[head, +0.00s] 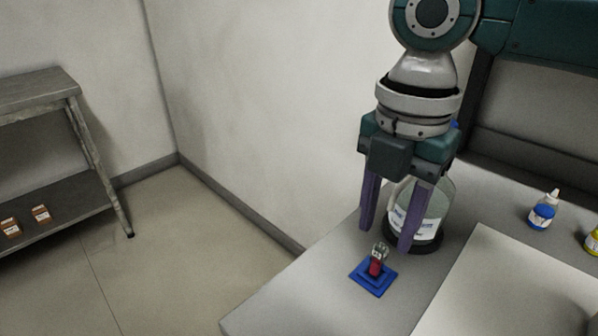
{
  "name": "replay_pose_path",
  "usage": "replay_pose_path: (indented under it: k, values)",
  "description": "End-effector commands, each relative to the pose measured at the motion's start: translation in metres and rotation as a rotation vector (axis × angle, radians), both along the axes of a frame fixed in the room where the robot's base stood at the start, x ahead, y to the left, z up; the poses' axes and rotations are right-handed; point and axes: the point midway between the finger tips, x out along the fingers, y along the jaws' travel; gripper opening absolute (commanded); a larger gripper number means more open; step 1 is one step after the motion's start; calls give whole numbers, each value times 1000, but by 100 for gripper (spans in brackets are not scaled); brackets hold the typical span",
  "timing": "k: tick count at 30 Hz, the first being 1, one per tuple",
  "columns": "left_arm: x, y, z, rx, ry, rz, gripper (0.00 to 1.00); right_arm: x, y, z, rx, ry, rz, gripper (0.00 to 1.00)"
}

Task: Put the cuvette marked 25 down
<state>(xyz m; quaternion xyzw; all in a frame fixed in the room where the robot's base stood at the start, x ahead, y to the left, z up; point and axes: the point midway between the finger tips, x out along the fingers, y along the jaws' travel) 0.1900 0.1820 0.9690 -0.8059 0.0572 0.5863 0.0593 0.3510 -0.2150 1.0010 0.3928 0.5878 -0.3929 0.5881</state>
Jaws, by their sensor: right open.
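A small cuvette (377,264) with red contents and a clear top stands upright in the middle of a blue square base (367,283) on the bench. Its marking is too small to read. My right gripper (386,240) points down above it, with its purple fingers spread apart and nothing between them. The fingertips show just above and to either side of the cuvette's top; I cannot tell whether they touch it. My left gripper is not in view.
A large clear labelled bottle (432,208) stands right behind the gripper's fingers. A blue-labelled dropper bottle (543,212) and a yellow bottle (592,240) stand at right. A pale board (500,290) covers the bench's right part. A shelf (50,206) with small boxes is far left.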

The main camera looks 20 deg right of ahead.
Motion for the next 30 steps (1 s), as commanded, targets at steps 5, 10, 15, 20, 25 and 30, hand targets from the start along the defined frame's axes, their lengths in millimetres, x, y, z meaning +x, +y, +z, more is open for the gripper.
replay_pose_path:
  k: [5, 10, 15, 20, 25, 30]
  values:
    - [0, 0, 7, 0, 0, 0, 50, 1, 0, 45, 0, -4, 1, 48]
    - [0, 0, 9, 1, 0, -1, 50, 1, 0, 76, 1, -3, 0, 48]
    - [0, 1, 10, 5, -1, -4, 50, 0, 2, 90, 2, 0, -1, 48]
    - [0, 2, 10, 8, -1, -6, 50, -12, 28, 67, 41, -19, -59, 48]
    - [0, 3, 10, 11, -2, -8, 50, -43, 85, 24, 186, -68, -314, 48]
    - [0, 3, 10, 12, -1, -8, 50, -78, 111, 1, 341, -94, -771, 48]
